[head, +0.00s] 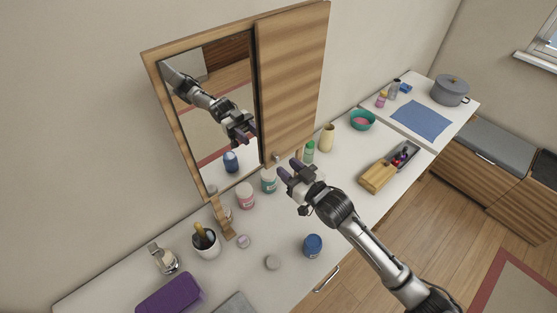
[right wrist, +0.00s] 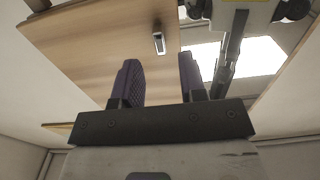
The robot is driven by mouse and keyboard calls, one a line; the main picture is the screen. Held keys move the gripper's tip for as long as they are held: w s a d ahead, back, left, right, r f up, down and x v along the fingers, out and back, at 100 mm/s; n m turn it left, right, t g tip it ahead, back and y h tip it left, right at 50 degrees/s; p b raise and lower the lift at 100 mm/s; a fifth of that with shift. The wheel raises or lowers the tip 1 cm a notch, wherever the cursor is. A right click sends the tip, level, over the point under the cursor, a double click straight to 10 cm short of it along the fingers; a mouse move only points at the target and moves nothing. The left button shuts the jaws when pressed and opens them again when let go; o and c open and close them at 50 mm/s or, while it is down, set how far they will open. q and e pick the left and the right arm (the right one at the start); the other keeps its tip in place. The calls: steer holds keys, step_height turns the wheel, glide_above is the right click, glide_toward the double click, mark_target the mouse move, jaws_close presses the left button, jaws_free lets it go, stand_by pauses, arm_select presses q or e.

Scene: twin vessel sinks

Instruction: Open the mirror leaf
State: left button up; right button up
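The mirror cabinet on the wall has a mirror panel (head: 215,75) on the left and a wooden leaf (head: 290,75) on the right. A small metal handle (head: 276,157) is at the leaf's lower left corner. In the right wrist view, the leaf (right wrist: 90,45) fills the upper left, with the handle (right wrist: 159,43) near its edge beside the mirror. My right gripper (head: 288,168) is just below and in front of this corner. In the right wrist view my gripper (right wrist: 162,80) has its purple fingers apart, nothing between them, with the handle beyond the tips. My left gripper is not in view.
Under the cabinet, the white counter (head: 300,270) holds a pink jar (head: 246,196), a teal jar (head: 268,181), a green bottle (head: 309,152) and a blue jar (head: 313,245). A tray (head: 402,158) stands to the right. Jars crowd the space below the leaf.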

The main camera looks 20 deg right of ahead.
mark_target(278, 160)
steer(key=shift+x, duration=2.3)
steer(key=shift+c, duration=0.4)
jaws_close()
